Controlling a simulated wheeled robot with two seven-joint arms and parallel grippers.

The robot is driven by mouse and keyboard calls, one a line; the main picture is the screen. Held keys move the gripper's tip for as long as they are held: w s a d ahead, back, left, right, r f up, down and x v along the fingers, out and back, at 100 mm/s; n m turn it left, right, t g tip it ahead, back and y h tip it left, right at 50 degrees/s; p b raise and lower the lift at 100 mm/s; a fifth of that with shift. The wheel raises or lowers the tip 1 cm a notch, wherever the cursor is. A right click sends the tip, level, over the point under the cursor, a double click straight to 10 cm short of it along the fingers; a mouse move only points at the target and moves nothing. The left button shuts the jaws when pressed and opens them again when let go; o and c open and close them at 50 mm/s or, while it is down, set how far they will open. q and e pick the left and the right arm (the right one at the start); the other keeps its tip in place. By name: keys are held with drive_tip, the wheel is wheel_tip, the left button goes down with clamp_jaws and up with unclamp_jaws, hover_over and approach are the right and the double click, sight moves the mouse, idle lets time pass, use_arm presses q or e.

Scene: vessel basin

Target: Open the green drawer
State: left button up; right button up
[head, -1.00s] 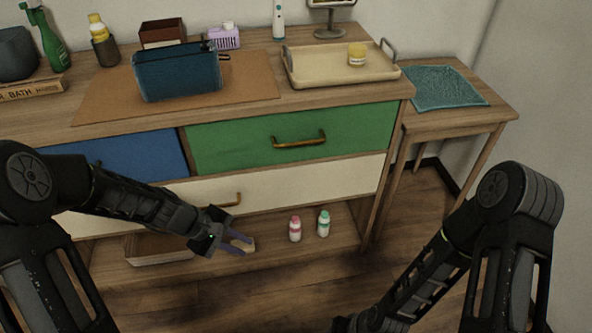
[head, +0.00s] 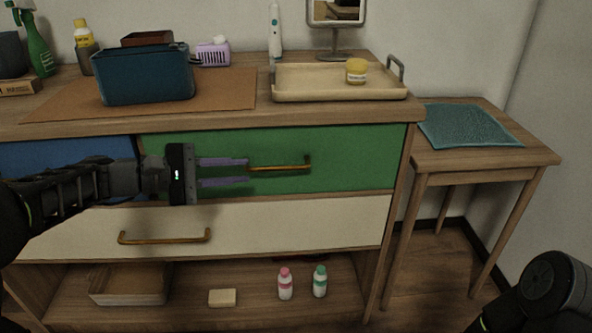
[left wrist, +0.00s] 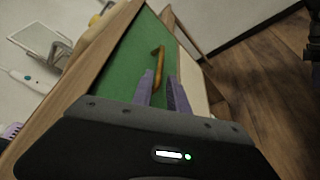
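The green drawer (head: 350,150) is closed flush in the upper right of the wooden cabinet. Its brass handle (head: 290,168) is a horizontal bar, its left part near my fingertips. My left gripper (head: 247,171) is open in front of the drawer, its two purple fingers pointing right toward the handle. In the left wrist view, the handle (left wrist: 158,62) lies beyond the fingers on the green drawer front (left wrist: 135,68), and nothing is held between the fingers (left wrist: 162,75). Contact with the handle cannot be made out. Part of my right arm shows at the lower right; its gripper is out of view.
A blue drawer (head: 70,152) is left of the green one, and a cream drawer (head: 270,226) with its own handle is below. The top holds a dark blue bin (head: 146,76) and a beige tray (head: 335,95). A side table (head: 485,158) stands right.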

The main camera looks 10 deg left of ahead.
sight(263, 169)
use_arm(q)
drive_tip(key=shift+d, duration=0.1)
idle(0.3)
drive_tip(key=b+x, duration=0.2)
drive_tip(key=x, duration=0.5)
drive_tip(key=shift+w+d, duration=0.25)
drive_tip(key=shift+d, duration=0.05)
drive_tip(key=shift+c, duration=0.6)
clamp_jaws()
idle(0.6)
